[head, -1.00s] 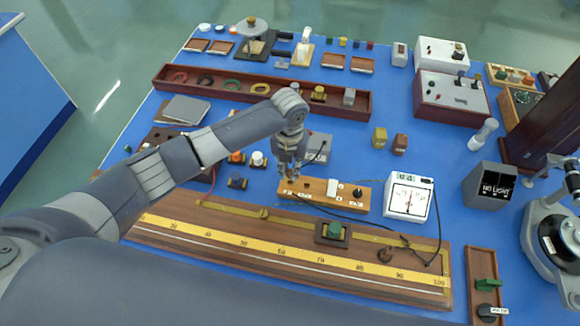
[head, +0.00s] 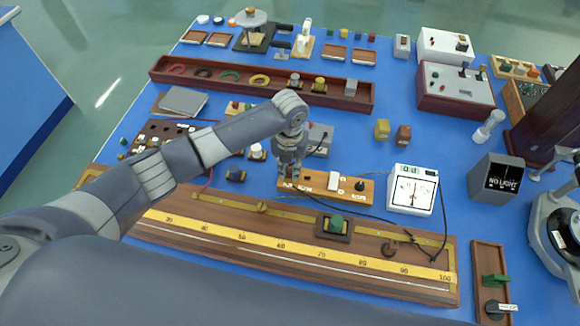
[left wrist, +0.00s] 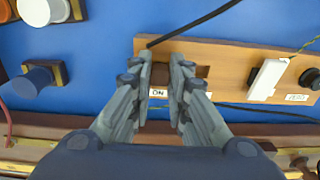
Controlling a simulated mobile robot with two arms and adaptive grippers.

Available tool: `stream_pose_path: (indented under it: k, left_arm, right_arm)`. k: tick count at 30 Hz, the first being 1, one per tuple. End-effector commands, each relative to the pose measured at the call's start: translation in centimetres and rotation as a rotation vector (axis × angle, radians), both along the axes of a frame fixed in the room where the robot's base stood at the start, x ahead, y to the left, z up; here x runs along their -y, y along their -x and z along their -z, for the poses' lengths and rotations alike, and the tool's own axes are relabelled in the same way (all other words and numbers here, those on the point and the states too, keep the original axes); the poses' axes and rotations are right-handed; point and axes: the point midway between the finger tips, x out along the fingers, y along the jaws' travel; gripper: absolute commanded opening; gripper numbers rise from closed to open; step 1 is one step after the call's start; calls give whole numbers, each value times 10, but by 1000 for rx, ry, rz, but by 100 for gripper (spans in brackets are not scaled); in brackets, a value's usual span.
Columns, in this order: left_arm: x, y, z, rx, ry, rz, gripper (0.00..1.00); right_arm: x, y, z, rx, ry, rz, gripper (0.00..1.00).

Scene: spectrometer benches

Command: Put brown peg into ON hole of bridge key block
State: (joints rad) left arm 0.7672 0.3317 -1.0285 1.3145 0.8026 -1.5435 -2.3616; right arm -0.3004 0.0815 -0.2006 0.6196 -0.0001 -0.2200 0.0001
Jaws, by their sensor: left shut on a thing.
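The bridge key block is a light wooden bar (head: 347,187) in the middle of the blue bench, with a white key and a black knob. It also fills the upper right of the left wrist view (left wrist: 231,62). My left gripper (left wrist: 161,82) is over the block's left end, shut on the brown peg (left wrist: 160,74), a small dark brown piece between the fingertips. The ON label (left wrist: 158,93) lies just below the peg in that view. A dark opening shows right of the fingers. The ON hole is hidden, and I cannot tell how deep the peg sits. My right gripper is out of view.
A long wooden scale board (head: 290,249) lies in front of the block. A white meter (head: 411,190) stands right of it, with black cable running nearby. A blue plug (left wrist: 33,82) and a white-capped plug (left wrist: 42,10) stand left of the gripper.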

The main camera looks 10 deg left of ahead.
Motion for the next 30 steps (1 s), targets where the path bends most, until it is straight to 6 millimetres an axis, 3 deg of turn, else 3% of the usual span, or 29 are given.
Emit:
stream_pose_path:
  k: [2, 3, 5, 18, 30]
  left_arm:
    - [0, 0, 0, 0, 0, 0, 0]
    - [0, 0, 0, 0, 0, 0, 25]
    - [0, 0, 0, 0, 0, 0, 39]
    - [0, -1, -7, 2, 1, -1, 40]
    - [-1, -2, -86, 5, 1, 0, 40]
  right_arm:
    - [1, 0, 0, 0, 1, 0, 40]
    - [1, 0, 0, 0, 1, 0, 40]
    - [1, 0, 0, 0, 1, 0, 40]
    - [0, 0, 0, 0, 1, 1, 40]
    - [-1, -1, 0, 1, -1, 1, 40]
